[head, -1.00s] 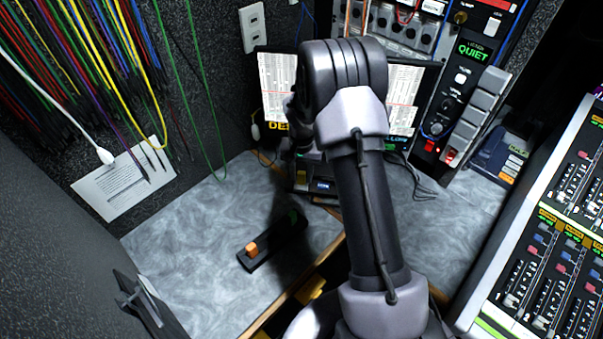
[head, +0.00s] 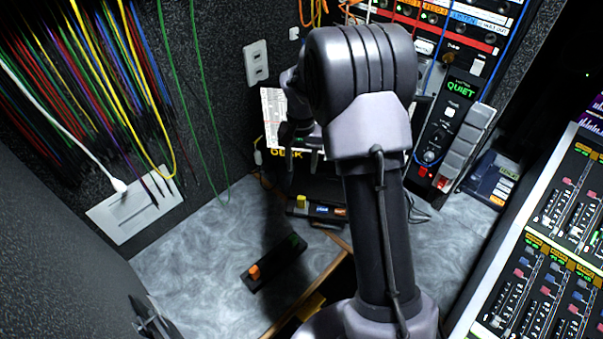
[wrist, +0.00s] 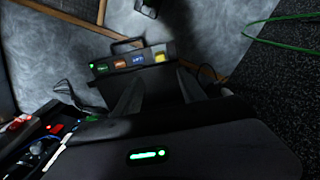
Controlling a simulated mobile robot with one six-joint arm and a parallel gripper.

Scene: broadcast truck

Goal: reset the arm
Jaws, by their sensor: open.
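My arm (head: 375,215) rises through the middle of the head view, bent at the top, with its far part pointing away to the left.
A black strip with an orange knob (head: 272,265) lies on the grey desk (head: 215,255). A mixing console (head: 545,255) stands at right, an equipment rack (head: 450,110) behind. Coloured cables (head: 100,80) hang at left.

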